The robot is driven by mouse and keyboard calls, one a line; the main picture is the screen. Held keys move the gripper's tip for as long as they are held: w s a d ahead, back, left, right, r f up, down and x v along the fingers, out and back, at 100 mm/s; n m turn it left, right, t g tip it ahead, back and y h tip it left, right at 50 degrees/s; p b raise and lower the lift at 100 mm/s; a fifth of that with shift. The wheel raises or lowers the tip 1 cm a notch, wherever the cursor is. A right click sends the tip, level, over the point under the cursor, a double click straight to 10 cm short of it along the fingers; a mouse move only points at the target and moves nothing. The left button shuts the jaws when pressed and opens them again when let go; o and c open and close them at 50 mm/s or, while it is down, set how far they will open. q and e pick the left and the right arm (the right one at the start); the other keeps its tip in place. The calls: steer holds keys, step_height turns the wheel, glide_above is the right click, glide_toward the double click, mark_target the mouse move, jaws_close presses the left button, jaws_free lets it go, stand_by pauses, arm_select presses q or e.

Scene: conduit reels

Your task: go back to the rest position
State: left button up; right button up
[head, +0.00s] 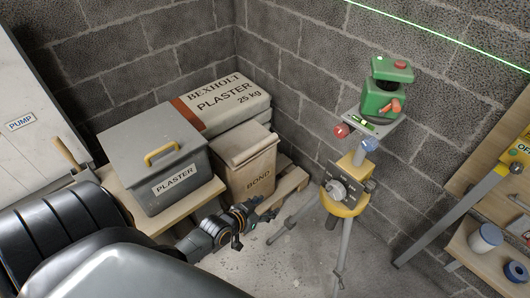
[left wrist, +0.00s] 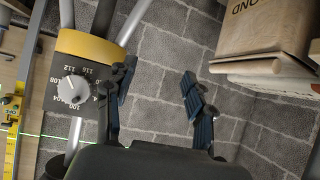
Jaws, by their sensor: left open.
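My left gripper (head: 238,222) is open and empty, in front of the paper BOND bag (head: 248,165) and left of the tripod (head: 345,200). In the left wrist view its two dark fingers (left wrist: 160,95) stand apart with only the block wall between them. The tripod's grey dial (left wrist: 72,88) and yellow collar (left wrist: 85,46) show close beside the left finger there. I cannot tell whether they touch. My right gripper is in neither view.
A green laser level (head: 383,98) tops the tripod, its green line on the wall. A grey PLASTER box (head: 150,160) and plaster sacks (head: 225,102) stand at the back left. Wooden shelves (head: 495,262) stand at the right. Some floor (head: 270,270) is clear.

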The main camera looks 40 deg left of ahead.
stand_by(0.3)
arm_select(q)
steer(key=s+d+f+g+y, duration=0.1)
steer(key=s+f+g, duration=0.2)
steer(key=s+f, duration=0.65)
steer(key=s+d+f+g, duration=0.1)
steer(key=s+f+g, duration=0.2)
steer(key=s+f, duration=0.7)
steer(key=s+d+f+g, duration=0.1)
steer(key=s+f+g, duration=0.1)
steer(key=s+f, duration=0.4)
steer(key=s+d+f+m+g, duration=0.1)
steer(key=s+d+f+g, duration=0.1)
steer(key=s+f, duration=0.4)
steer(key=s, duration=0.4)
steer(key=shift+s+d, duration=0.2)
